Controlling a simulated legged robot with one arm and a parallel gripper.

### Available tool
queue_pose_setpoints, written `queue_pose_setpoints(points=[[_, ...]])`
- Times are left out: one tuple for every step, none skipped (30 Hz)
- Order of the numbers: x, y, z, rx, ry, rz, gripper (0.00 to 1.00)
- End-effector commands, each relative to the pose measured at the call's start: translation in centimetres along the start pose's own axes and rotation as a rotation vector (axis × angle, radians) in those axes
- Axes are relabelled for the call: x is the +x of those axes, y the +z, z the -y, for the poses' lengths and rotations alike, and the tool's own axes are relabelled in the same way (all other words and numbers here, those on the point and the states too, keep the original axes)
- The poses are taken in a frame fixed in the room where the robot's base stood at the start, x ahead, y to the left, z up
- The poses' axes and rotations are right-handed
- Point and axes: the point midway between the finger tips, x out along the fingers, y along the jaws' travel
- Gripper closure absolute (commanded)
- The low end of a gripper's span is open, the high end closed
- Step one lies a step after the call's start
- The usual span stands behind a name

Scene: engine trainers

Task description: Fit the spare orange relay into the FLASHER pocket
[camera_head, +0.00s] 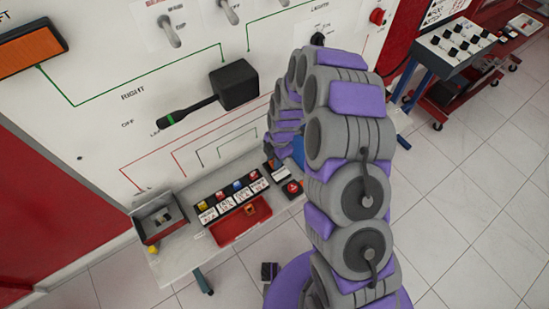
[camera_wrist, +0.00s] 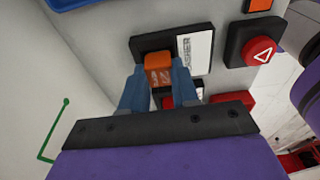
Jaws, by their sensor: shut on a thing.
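In the wrist view my gripper (camera_wrist: 160,82) has its blue fingers closed on the sides of the orange relay (camera_wrist: 158,66). The relay's far end overlaps the black FLASHER pocket (camera_wrist: 142,44), whose white label (camera_wrist: 195,52) is partly readable. I cannot tell whether the relay is inside the pocket or just in front of it. In the head view my arm hides the gripper's fingertips and the relay.
A red hazard button (camera_wrist: 256,52) on a black base stands right of the pocket. In the head view a row of coloured relays (camera_head: 232,193), a red tray (camera_head: 238,230) and an open grey box (camera_head: 158,214) sit on the shelf left of my arm. The large switch panel (camera_head: 120,130) rises behind.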

Motion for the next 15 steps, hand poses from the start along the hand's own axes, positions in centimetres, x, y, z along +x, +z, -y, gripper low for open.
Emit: queue_pose_setpoints(points=[[0.18,0.00,-0.01,0.000,0.000,0.000,0.99],[0.24,0.01,-0.01,0.000,0.000,0.000,0.99],[0.30,0.01,-0.02,0.000,0.000,0.000,0.99],[0.34,0.01,-0.02,0.000,0.000,0.000,0.99],[0.35,0.01,-0.02,0.000,0.000,0.000,0.99],[0.36,0.01,-0.02,0.000,0.000,0.000,0.99],[0.35,0.02,-0.03,0.000,0.000,0.000,0.99],[0.34,0.01,-0.03,0.000,0.000,0.000,0.99],[0.34,0.01,-0.02,0.000,0.000,0.000,0.99],[0.34,0.01,-0.02,0.000,0.000,0.000,0.99],[0.34,0.00,-0.02,0.000,0.000,0.000,0.99],[0.34,0.01,-0.02,0.000,0.000,0.000,0.99],[0.34,0.01,-0.02,0.000,0.000,0.000,0.99],[0.34,0.00,-0.03,0.000,0.000,0.000,0.99],[0.34,0.00,-0.03,0.000,0.000,0.000,0.68]])
